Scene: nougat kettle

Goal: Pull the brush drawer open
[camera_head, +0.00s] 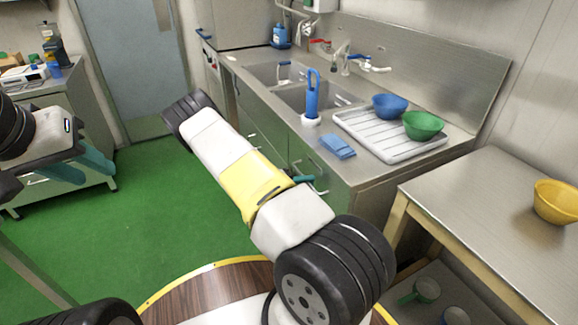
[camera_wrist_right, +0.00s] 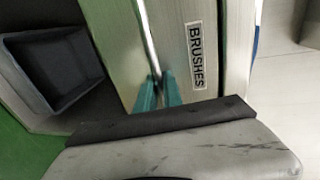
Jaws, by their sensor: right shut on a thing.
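The brush drawer (camera_wrist_right: 183,25) has a steel front with a label reading BRUSHES in the right wrist view. Its bar handle (camera_wrist_right: 149,40) runs along the front beside the label. My right gripper (camera_wrist_right: 158,93) has its teal fingers closed around the handle. In the head view a teal finger of the right gripper (camera_head: 303,179) shows against the sink cabinet, and my arm hides the rest. From these views I cannot tell how far the drawer is out. My left gripper (camera_head: 97,172) is at the far left, its teal fingers spread and empty.
A steel sink counter (camera_head: 262,87) carries a blue brush (camera_head: 312,97) in a white holder, a blue cloth (camera_head: 338,147), and a drying tray (camera_head: 385,148) with blue and green bowls. A table (camera_head: 470,200) stands at the right. Green floor is clear at the left.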

